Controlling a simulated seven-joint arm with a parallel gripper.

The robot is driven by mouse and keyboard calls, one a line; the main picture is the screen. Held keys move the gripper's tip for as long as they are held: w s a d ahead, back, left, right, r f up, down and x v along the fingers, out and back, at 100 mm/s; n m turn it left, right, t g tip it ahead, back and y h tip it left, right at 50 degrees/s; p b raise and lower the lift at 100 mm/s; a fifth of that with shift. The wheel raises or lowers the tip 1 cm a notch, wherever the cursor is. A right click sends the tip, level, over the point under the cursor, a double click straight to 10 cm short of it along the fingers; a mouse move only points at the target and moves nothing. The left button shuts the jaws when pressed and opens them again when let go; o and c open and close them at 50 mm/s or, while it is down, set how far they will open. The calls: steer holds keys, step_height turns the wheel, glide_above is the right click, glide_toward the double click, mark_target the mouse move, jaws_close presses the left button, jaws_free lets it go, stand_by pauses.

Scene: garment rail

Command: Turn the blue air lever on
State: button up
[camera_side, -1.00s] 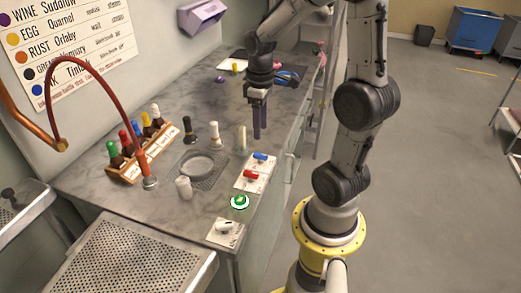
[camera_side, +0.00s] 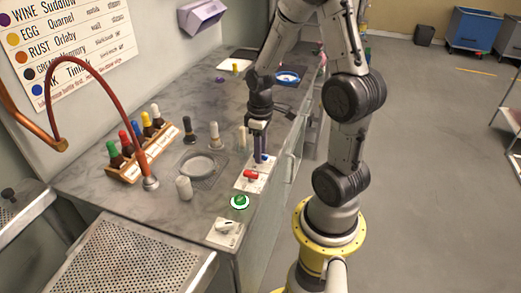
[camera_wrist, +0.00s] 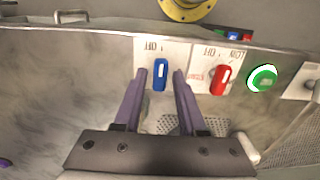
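The blue lever (camera_wrist: 160,75) sits on a white plate (camera_wrist: 147,50) at the counter's front edge, and in the wrist view it lies between my two purple fingertips. My gripper (camera_wrist: 160,74) is open, with a gap on each side of the lever. In the side view my gripper (camera_side: 260,158) points down at the plate, and the blue lever (camera_side: 264,158) shows partly beside the fingers. Whether a finger touches the lever I cannot tell. The red lever (camera_side: 250,174) stands next to it, and also shows in the wrist view (camera_wrist: 220,79).
A green button (camera_side: 239,202) and a white dial plate (camera_side: 226,231) lie nearer the front. A bottle rack (camera_side: 145,150), a round drain dish (camera_side: 197,165) and small upright bottles stand to the left. A blue dish (camera_side: 287,78) lies farther back.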

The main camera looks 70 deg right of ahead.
jaws_close()
steer(key=m, duration=0.4)
steer(key=shift+m, duration=0.3)
steer(key=m, duration=0.9)
steer(key=shift+r+m, duration=0.1)
steer(key=shift+m, duration=2.1)
